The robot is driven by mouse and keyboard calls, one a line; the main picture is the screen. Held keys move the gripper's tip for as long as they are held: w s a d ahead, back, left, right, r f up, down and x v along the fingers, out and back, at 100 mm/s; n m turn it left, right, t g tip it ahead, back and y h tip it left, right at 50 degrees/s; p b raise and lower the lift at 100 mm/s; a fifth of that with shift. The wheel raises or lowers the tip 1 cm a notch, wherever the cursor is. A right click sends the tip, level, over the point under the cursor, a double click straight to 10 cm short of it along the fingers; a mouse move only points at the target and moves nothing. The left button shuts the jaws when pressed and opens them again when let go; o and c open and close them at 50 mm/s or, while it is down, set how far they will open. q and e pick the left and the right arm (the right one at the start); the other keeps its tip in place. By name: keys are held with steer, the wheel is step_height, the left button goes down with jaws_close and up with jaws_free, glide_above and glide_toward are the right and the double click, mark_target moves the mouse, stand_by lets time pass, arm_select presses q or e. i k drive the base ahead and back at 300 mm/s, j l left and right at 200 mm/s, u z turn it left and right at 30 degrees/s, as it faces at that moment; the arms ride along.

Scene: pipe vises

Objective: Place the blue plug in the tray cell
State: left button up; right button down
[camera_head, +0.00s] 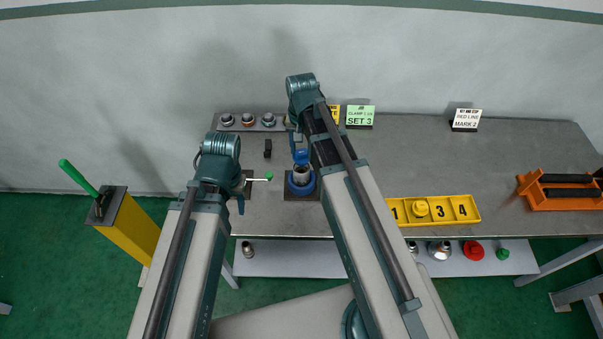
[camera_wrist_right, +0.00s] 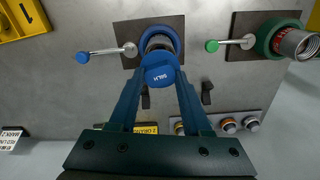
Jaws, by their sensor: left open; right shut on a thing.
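A blue plug (camera_wrist_right: 160,76) is held between the fingers of my right gripper (camera_head: 299,143). In the head view the blue plug (camera_head: 301,157) is just above the pipe end in the blue vise (camera_head: 300,189); I cannot tell whether they touch. The yellow tray (camera_head: 433,222) lies right of my right arm, with numbers 1, 3 and 4 showing. A yellow plug (camera_head: 420,208) sits in the cell between 1 and 3. A corner of the tray (camera_wrist_right: 10,30) shows in the right wrist view. My left gripper (camera_head: 240,203) is open, near the table's front left, its fingers partly hidden.
A green vise (camera_wrist_right: 280,38) holding a pipe stands beside the blue one, mostly hidden behind my left arm in the head view. Fittings stand on a back strip (camera_head: 248,127). Signs (camera_head: 466,119) stand at the back, and an orange rack (camera_head: 560,190) is far right. The table's middle right is clear.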

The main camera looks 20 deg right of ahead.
mark_target(441, 212)
steer(key=k+l+z, duration=0.2)
steer(key=l, duration=0.25)
steer(key=l+z, duration=0.2)
steer(key=l, duration=0.25)
steer(key=k+l+z, duration=0.2)
steer(key=l, duration=0.3)
steer(key=i+j, duration=0.05)
steer(key=i, duration=0.05)
